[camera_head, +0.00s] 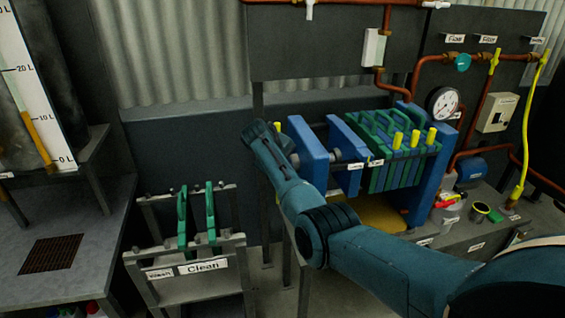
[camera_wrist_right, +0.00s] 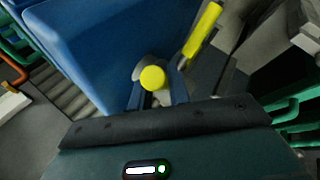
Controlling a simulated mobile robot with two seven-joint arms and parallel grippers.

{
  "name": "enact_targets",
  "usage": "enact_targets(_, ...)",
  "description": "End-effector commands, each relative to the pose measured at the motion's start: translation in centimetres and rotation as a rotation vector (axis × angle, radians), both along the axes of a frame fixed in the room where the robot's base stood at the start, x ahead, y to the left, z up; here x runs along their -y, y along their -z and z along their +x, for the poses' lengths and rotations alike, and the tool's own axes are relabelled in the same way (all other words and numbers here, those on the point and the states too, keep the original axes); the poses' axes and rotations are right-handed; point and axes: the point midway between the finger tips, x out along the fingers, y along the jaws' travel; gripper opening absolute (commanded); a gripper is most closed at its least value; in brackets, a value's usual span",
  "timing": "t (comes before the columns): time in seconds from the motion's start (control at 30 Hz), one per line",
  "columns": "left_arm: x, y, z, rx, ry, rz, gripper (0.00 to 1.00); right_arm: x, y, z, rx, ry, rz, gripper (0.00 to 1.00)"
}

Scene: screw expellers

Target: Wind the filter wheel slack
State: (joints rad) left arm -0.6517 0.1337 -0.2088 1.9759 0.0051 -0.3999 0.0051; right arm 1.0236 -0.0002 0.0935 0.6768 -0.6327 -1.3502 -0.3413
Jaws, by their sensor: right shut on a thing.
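The filter wheel shows in the right wrist view as grey metal parts with a yellow knob (camera_wrist_right: 152,78) and a longer yellow handle (camera_wrist_right: 203,30). My right gripper (camera_wrist_right: 157,92) is shut on the yellow knob, seen end-on between its fingers. In the head view my right arm reaches across to the left end of the blue press, and my right gripper (camera_head: 268,134) is at the wheel there. The arm hides most of the wheel; a small yellow bit (camera_head: 277,126) shows beside the gripper. The blue end plate (camera_head: 309,152) stands just right of it. My left gripper is out of view.
Green filter plates (camera_head: 380,165) with yellow handles stand in the press. A rack labelled Clean (camera_head: 205,266) holds two green frames at lower left. A gauge (camera_head: 443,104), copper pipes and a cluttered bench lie at right. A grey table (camera_head: 85,235) stands at far left.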

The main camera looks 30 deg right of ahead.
Motion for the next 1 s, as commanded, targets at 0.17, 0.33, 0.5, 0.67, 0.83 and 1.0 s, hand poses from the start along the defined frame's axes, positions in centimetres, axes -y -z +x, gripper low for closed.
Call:
enact_targets(0.17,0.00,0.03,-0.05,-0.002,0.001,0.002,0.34,0.14,-0.02,-0.09,-0.004,0.002,-0.001,0.00)
enact_targets(0.33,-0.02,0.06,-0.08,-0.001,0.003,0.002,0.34,0.14,0.00,-0.09,-0.003,0.001,-0.001,0.00)
enact_targets(0.5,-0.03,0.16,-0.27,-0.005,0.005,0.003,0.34,0.12,0.01,-0.08,-0.003,0.001,-0.001,0.27)
enact_targets(0.67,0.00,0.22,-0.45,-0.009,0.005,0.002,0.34,0.08,0.01,-0.08,-0.003,0.001,0.000,0.40)
enact_targets(0.83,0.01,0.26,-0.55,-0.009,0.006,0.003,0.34,0.04,0.00,-0.07,-0.002,0.000,0.000,0.40)
enact_targets(1.0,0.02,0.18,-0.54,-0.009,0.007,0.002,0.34,-0.26,-0.42,-0.16,-0.001,0.000,0.000,0.40)
